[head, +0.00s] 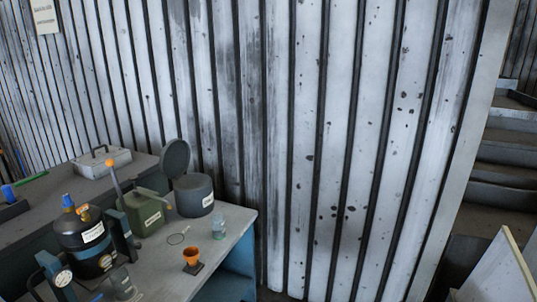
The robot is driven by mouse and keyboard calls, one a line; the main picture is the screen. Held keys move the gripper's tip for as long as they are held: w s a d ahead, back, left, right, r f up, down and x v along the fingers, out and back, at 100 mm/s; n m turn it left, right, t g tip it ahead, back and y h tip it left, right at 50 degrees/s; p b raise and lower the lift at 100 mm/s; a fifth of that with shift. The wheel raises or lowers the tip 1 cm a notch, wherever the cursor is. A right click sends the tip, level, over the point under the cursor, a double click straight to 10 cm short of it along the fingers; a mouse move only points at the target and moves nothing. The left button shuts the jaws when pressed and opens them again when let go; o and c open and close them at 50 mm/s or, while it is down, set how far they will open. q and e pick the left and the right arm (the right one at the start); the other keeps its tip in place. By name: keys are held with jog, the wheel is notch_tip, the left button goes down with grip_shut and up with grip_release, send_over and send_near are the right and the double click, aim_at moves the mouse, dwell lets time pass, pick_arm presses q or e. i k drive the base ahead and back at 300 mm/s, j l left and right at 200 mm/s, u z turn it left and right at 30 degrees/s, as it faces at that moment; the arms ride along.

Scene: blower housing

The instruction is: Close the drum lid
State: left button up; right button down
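A dark grey drum (194,198) with a white label stands upright on the workbench, near its back edge against the corrugated wall. Its round lid (176,158) is open, tilted up steeply at the drum's back left. The inside of the drum cannot be made out. Neither of my grippers can be made out in the head view.
Left of the drum are a green box (143,216) with an orange-knobbed lever and a black tank (80,236). In front are a wire ring (178,238), a small glass jar (219,231) and an orange cup (191,256). The workbench (228,250) is bare near its right edge.

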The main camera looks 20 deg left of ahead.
aim_at(175, 157)
jog(key=i+l+u, duration=0.1)
jog(key=i+u, duration=0.35)
jog(key=i+l+u, duration=0.2)
jog(key=i+u, duration=0.15)
jog(key=u, duration=0.15)
jog(key=i+l+u, duration=0.3)
jog(key=u, duration=0.15)
jog(key=i+l+u, duration=0.25)
jog(key=l+u, duration=0.25)
